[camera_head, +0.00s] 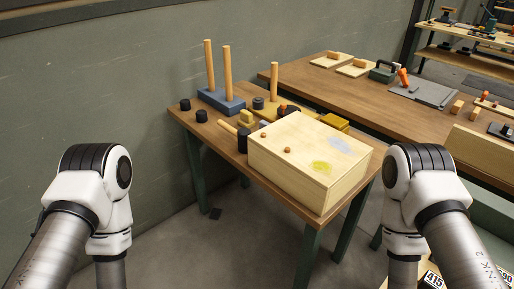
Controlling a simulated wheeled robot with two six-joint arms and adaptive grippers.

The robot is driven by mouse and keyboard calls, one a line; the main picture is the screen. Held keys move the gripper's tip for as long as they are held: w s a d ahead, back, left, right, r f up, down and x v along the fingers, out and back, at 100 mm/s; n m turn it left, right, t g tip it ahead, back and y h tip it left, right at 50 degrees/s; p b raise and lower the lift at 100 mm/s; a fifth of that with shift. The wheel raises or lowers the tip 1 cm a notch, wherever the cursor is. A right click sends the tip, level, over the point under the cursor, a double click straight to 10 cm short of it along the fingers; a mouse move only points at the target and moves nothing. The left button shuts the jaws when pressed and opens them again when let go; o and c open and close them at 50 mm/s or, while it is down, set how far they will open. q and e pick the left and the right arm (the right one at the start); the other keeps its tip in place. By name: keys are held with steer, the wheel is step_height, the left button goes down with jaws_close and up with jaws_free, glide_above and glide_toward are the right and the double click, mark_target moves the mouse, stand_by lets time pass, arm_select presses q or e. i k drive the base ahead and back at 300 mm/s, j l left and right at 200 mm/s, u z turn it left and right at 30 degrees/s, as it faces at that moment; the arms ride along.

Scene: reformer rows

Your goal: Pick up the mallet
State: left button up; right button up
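A mallet with a dark cylindrical head (243,140) and a pale wooden handle (227,126) appears to lie near the front left edge of the small wooden table (212,131). It is just left of a large pale wooden box (278,162). The handle points to the upper left. Both of my arms show at the lower left and lower right, well apart from the table. Their lower ends run out of the bottom of the picture, so neither gripper is visible.
A blue base (222,102) with upright wooden pegs stands at the table's back left. Small black cylinders (201,115) lie near it. Another peg (274,82) stands behind the box. A longer workbench (330,85) with tools adjoins behind. A green-grey wall (130,80) is at left.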

mark_target(242, 134)
steer(key=i+j+z, duration=0.45)
steer(key=i+j, duration=0.3)
